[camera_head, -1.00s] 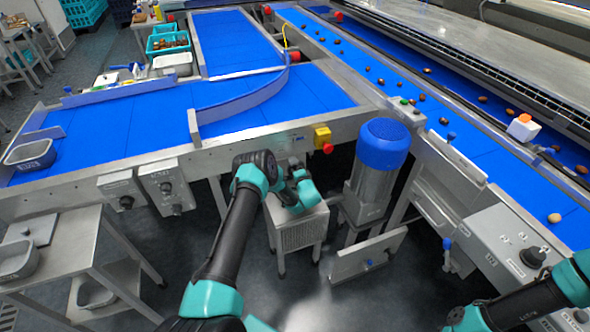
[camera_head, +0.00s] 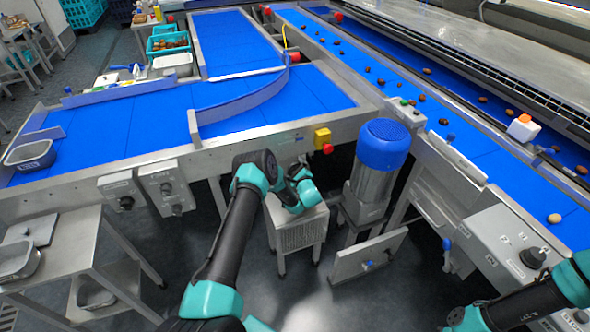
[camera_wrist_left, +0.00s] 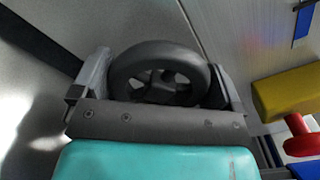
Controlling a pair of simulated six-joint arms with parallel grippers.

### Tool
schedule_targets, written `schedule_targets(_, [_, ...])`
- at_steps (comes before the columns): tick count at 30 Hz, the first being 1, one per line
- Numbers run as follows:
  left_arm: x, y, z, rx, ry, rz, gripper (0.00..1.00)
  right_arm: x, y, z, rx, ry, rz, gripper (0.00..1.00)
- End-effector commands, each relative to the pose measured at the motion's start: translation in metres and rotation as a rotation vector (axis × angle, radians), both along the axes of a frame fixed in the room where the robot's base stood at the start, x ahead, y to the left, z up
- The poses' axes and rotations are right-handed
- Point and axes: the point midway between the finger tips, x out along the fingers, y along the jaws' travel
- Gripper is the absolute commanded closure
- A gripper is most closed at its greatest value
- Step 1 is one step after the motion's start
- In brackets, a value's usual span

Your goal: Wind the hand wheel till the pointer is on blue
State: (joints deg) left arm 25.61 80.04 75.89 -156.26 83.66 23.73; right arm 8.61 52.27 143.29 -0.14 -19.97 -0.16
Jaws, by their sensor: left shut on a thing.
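The dark hand wheel (camera_wrist_left: 160,75) shows in the left wrist view, with gaps between its spokes. My left gripper (camera_wrist_left: 158,82) has one finger on each side of the wheel's rim and is shut on it. In the head view my left arm reaches down to the front of the conveyor frame, and its wrist hides the wheel. I cannot make out a pointer or read its colour. A blue strip (camera_wrist_left: 302,22) shows on the pale panel in the left wrist view. My right arm shows at the lower right of the head view, its fingers out of sight.
A yellow box with a red button (camera_head: 323,138) sits right of my left wrist; it also shows close by in the left wrist view (camera_wrist_left: 287,92). A blue-capped motor (camera_head: 383,145) stands to the right. Dates lie on the long blue belt (camera_head: 480,150).

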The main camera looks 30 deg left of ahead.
Motion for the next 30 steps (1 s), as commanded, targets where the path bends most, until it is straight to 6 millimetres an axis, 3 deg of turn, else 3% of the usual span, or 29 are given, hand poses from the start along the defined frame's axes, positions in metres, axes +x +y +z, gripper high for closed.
schedule_targets(30, [0.0025, -0.0027, 0.0006, 0.595, 0.761, -0.001, 0.31, 0.0, 0.0, 0.0, 0.0, 0.0, 0.0, 1.0])
